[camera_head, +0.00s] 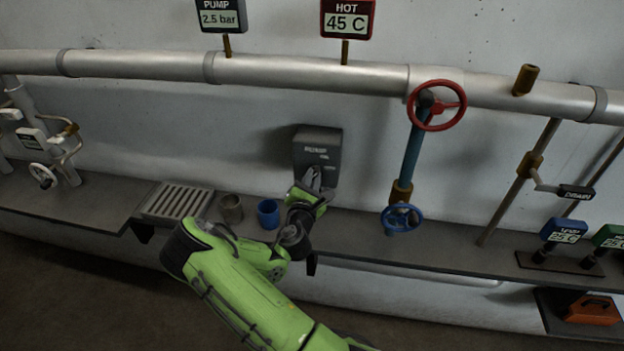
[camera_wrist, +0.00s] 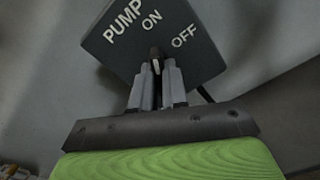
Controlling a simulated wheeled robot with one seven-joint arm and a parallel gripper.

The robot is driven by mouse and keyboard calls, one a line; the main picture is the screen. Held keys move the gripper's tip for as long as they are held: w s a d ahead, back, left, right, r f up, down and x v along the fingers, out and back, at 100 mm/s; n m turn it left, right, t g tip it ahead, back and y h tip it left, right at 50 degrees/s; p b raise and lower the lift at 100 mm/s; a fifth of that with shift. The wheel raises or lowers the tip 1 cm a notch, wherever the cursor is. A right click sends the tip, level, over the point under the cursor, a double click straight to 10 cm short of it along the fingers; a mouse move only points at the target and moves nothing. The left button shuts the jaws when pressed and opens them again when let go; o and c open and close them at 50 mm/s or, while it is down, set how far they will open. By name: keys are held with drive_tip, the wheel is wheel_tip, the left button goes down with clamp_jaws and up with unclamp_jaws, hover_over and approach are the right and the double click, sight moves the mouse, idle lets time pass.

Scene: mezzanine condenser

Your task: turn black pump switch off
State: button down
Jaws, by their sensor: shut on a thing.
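The black pump switch box (camera_head: 318,146) is fixed to the wall above the ledge, right of the blue cup. In the wrist view its dark face (camera_wrist: 112,52) reads PUMP, ON and OFF. A small dark lever (camera_wrist: 155,54) with a light stripe stands up between the fingertips, below the ON label and left of OFF. My gripper (camera_wrist: 157,72) is shut on this lever. In the head view my gripper (camera_head: 314,180) is at the lower part of the box, and it hides the lever there.
A blue cup (camera_head: 268,213), a grey-brown cup (camera_head: 231,208) and a slotted tray (camera_head: 178,202) stand left of my gripper. A blue handwheel (camera_head: 401,218) and a red handwheel (camera_head: 436,105) are to the right. A large pipe (camera_head: 300,72) runs above.

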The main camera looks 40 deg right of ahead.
drive_tip(key=shift+m+b, duration=0.35)
drive_tip(key=shift+m, duration=0.05)
drive_tip(key=m+b, duration=1)
drive_tip(key=m, duration=0.1)
drive_tip(key=shift+r, duration=0.15)
idle(0.6)
drive_tip(key=c, duration=1.4)
unclamp_jaws()
drive_tip(key=shift+o, duration=1.3)
drive_tip(key=shift+d, duration=0.1)
